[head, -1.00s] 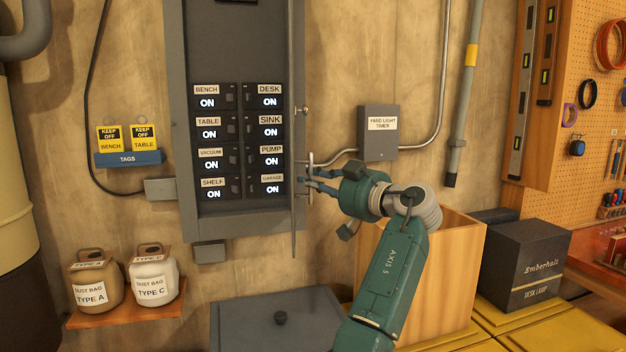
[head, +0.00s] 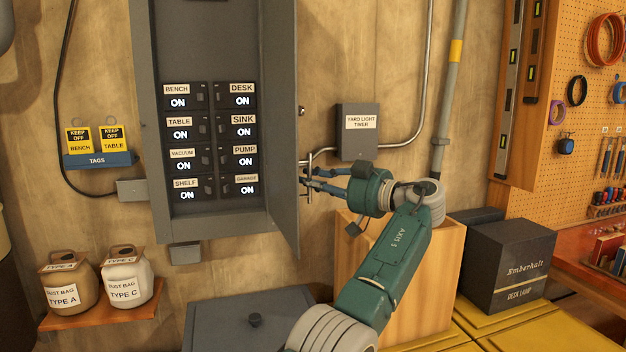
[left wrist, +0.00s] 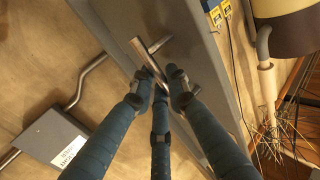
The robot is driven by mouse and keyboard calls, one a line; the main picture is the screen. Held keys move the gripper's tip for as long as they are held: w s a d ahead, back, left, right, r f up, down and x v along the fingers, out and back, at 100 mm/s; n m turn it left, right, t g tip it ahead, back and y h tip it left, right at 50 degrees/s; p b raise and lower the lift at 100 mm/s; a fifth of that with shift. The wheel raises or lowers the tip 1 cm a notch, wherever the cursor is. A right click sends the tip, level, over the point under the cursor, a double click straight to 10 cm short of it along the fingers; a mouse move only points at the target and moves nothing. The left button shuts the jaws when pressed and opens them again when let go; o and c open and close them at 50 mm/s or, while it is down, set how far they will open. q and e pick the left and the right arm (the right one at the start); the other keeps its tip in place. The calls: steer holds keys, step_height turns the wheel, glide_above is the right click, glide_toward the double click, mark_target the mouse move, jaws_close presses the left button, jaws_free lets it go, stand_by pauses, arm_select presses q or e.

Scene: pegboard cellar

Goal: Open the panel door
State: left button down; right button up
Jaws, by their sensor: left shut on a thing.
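The grey panel door (head: 283,120) stands swung out from the right side of the grey wall cabinet (head: 148,110), with its inner face partly showing. Inside the cabinet are two columns of labelled switches (head: 180,133), all reading ON. A metal bar handle (head: 310,158) sits on the door's outer side. My left gripper (head: 309,179) is shut on this handle. In the left wrist view, the blue fingers (left wrist: 165,80) close around the handle bar (left wrist: 142,52) beside the grey door (left wrist: 185,70). My right gripper is not in view.
The yard light timer box (head: 358,140) and its conduit are on the wall just right of the handle. A wooden box (head: 430,270) and the black desk lamp box (head: 512,265) stand below right. A grey lidded box (head: 225,315) lies below the cabinet.

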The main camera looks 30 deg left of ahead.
arm_select(q)
steer(key=shift+a+r, duration=0.1)
steer(key=c, duration=1.8)
jaws_free()
steer(key=shift+a, duration=0.25)
steer(key=shift+d, duration=0.1)
steer(key=d, duration=1.2)
steer(key=shift+s, duration=0.45)
